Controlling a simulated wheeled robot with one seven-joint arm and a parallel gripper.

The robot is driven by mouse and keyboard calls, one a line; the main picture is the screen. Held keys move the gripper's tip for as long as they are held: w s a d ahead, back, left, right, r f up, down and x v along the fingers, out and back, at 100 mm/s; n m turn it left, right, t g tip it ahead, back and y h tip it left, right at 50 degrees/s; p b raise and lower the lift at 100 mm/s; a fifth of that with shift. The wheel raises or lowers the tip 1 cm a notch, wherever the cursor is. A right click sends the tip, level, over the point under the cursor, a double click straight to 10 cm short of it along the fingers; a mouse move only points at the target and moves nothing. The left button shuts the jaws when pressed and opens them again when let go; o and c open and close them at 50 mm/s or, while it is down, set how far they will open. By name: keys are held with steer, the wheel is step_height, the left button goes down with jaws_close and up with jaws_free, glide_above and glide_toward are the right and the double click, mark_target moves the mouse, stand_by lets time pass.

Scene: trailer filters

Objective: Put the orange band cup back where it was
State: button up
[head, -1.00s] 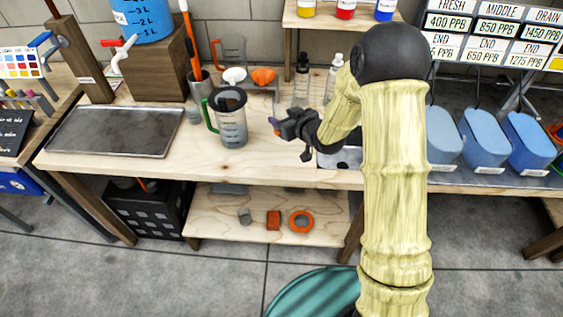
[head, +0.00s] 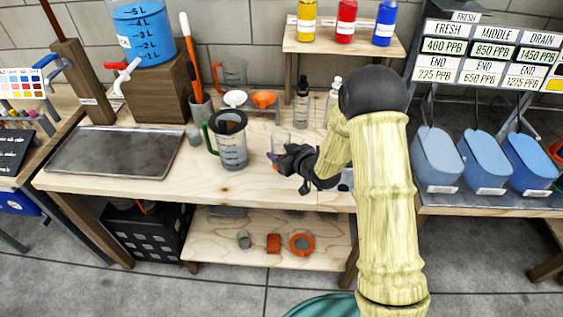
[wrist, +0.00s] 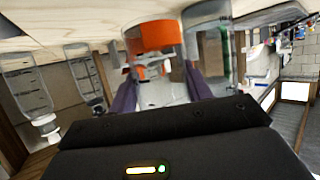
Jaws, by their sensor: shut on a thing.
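My gripper (head: 274,164) is above the front part of the wooden bench, right of the green-handled pitcher (head: 232,146). In the wrist view its purple-padded fingers (wrist: 163,95) are shut on the orange band cup (wrist: 153,36). The cup is clear with a wide orange band, and the wrist camera shows it with the bench top at the upper edge of the picture. In the head view the cup is hard to make out, partly hidden by the gripper. I cannot tell whether its base touches the bench.
A metal tray (head: 115,152) lies at the left of the bench. White and orange funnels (head: 264,99) and dropper bottles (head: 301,101) stand behind. Blue bins (head: 437,158) are at the right. Bare wood (head: 180,190) lies in front of the pitcher.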

steer(key=shift+f, duration=2)
steer(key=shift+f, duration=0.2)
steer(key=o, duration=1.1)
steer(key=shift+r, duration=0.15)
steer(key=shift+d+r, duration=0.1)
steer(key=b+v, duration=0.1)
steer(key=v, duration=1.1)
